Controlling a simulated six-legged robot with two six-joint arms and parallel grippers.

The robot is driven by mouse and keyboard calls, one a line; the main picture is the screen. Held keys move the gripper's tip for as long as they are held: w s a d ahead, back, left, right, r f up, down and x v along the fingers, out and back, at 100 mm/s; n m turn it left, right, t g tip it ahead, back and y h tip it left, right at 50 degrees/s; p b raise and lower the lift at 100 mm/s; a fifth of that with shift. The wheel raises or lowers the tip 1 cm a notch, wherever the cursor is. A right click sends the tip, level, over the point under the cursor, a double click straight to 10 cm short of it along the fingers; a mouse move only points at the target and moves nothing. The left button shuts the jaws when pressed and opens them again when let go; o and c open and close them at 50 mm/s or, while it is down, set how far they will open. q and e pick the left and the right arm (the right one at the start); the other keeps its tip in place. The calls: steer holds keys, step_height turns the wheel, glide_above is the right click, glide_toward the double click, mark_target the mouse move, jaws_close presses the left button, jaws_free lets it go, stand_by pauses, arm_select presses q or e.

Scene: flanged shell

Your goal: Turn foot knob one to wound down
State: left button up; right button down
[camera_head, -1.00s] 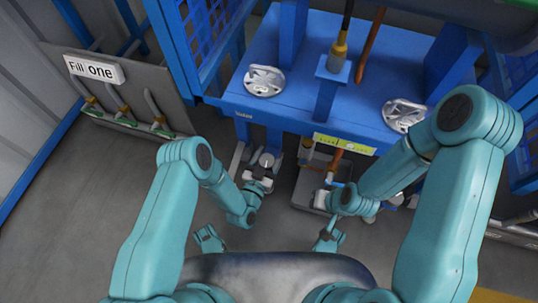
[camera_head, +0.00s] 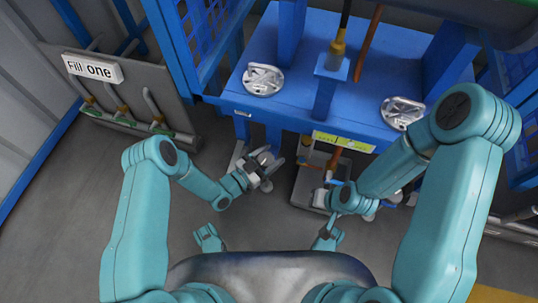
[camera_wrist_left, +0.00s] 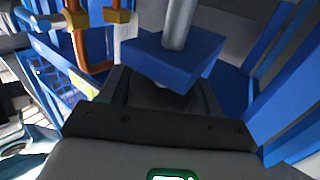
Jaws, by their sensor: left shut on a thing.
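Foot knob one (camera_head: 264,157) is a small pale round piece low at the blue frame's front left foot in the head view. My left gripper (camera_head: 268,170) is there with its fingers on either side, shut on it. In the left wrist view, a dark rounded piece (camera_wrist_left: 165,93) sits between the fingers, below a blue block (camera_wrist_left: 172,58) with a grey rod (camera_wrist_left: 180,20). The fingers hide much of the knob, and I cannot read how far it is turned. My right gripper (camera_head: 322,198) is low by a grey tray; its fingers are too small to read.
The blue frame's deck (camera_head: 300,95) carries two silver flanged pieces (camera_head: 263,79) (camera_head: 402,112). A grey tray (camera_head: 306,186) stands on the floor under the frame. A "Fill one" panel (camera_head: 93,68) with hoses stands at left. The floor at lower left is clear.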

arm_select(q)
steer(key=m+g+h, duration=0.1)
steer(key=m+g, duration=0.1)
steer(key=m+g+h, duration=0.1)
steer(key=g, duration=0.2)
steer(key=m+g+h, duration=0.1)
steer(key=m+g, duration=0.1)
steer(key=g, duration=0.1)
steer(key=shift+s+d+m+h, duration=0.15)
steer(key=shift+s+m+h, duration=0.1)
steer(key=shift+m+h, duration=0.05)
steer(key=m+g, duration=0.1)
steer(key=g, duration=0.1)
steer(key=m+g, duration=0.2)
steer(key=g, duration=0.1)
steer(key=s+m+g, duration=0.1)
steer(key=m+g, duration=0.1)
steer(key=g, duration=0.1)
steer(key=shift+r+m+g, duration=0.1)
steer(key=shift+m+g, duration=0.4)
steer(key=shift+g, duration=0.1)
steer(key=o, duration=1)
steer(key=shift+d, duration=0.1)
steer(key=shift+c, duration=0.2)
